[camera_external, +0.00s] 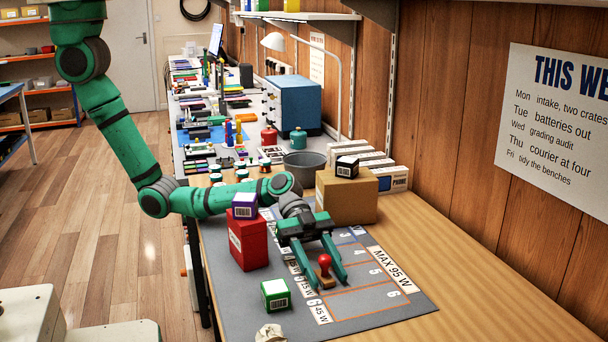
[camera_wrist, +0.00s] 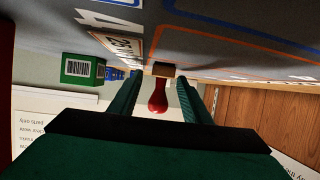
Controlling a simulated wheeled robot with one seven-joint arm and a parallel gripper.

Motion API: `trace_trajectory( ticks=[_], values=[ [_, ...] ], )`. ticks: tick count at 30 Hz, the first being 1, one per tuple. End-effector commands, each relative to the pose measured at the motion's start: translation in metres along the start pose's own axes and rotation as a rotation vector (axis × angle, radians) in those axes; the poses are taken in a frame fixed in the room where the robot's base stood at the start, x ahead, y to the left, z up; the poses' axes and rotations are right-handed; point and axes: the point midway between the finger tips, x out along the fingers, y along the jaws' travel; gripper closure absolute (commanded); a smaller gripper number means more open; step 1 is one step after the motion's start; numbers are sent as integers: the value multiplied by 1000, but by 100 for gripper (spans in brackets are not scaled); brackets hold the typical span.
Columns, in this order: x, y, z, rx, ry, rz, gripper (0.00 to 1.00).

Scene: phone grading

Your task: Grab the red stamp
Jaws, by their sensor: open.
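The red stamp (camera_external: 325,264) has a round red handle on a wooden base and stands upright on the grey mat (camera_external: 385,318). In the wrist view the red stamp (camera_wrist: 158,95) shows upside down, between the fingers. My gripper (camera_external: 328,283) is green and open, with one finger on each side of the stamp. In the wrist view my gripper (camera_wrist: 160,92) shows a gap between the stamp and each finger. No firm contact is visible.
A red box (camera_external: 248,245) with a purple-and-white box (camera_external: 244,206) on top stands left of my gripper. A green box (camera_external: 275,294) sits at the front left. A cardboard box (camera_external: 347,203) with a small black box (camera_external: 347,167) stands behind. The bench at right is clear.

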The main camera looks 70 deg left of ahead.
Motion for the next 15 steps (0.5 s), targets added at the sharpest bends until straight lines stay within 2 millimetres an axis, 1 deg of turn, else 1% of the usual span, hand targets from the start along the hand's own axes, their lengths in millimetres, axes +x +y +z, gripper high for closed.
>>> trace_trajectory(
  ticks=[2,5,6,8,15],
  values=[
    [0,0,0,0,0,0,56],
    [0,0,0,0,0,0,78],
    [0,0,0,0,0,0,87],
    [0,0,0,0,0,0,100],
    [-1,0,-1,1,1,-1,100]
  ],
)
